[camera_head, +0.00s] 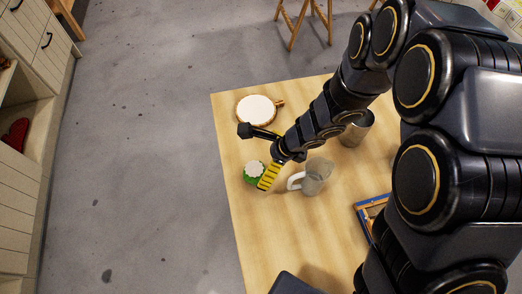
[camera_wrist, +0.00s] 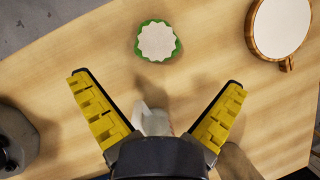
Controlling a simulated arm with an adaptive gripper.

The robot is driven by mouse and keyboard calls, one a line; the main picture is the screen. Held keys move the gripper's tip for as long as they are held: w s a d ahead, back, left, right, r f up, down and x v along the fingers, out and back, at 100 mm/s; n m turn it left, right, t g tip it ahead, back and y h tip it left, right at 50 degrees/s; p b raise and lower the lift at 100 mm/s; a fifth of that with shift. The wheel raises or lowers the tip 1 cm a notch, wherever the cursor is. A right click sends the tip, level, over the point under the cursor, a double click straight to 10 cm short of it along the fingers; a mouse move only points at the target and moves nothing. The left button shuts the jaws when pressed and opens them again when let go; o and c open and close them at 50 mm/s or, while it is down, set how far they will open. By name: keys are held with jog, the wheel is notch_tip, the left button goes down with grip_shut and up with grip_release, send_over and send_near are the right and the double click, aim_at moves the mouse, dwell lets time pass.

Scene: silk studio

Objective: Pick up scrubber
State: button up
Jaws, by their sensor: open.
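The scrubber, a small round piece with a scalloped white top and green rim (camera_head: 254,170), sits on the table near its left edge. It also shows at the top middle of the wrist view (camera_wrist: 156,41). My gripper (camera_head: 253,159) is open and empty, with yellow ribbed pads on its fingers. In the head view one finger appears just right of the scrubber. In the wrist view the scrubber lies beyond the two spread fingertips (camera_wrist: 157,82), roughly centred between them, and is not held.
A grey mug (camera_head: 317,174) with a white handle stands right of the gripper. A round white-topped piece with a wooden rim (camera_head: 256,108) lies further up the wooden table (camera_head: 240,222). A metal cup (camera_head: 357,130) and a blue-framed item (camera_head: 371,213) are to the right.

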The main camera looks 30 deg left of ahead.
aim_at(259, 170)
notch_tip(259, 170, down, 2)
jog(key=shift+s+m, duration=0.15)
jog(key=shift+m, duration=0.25)
jog(key=shift+x, duration=3.75)
jog(key=shift+s+a, duration=0.1)
jog(key=shift+s, duration=0.05)
jog(key=c, duration=0.9)
jog(key=shift+c, duration=0.2)
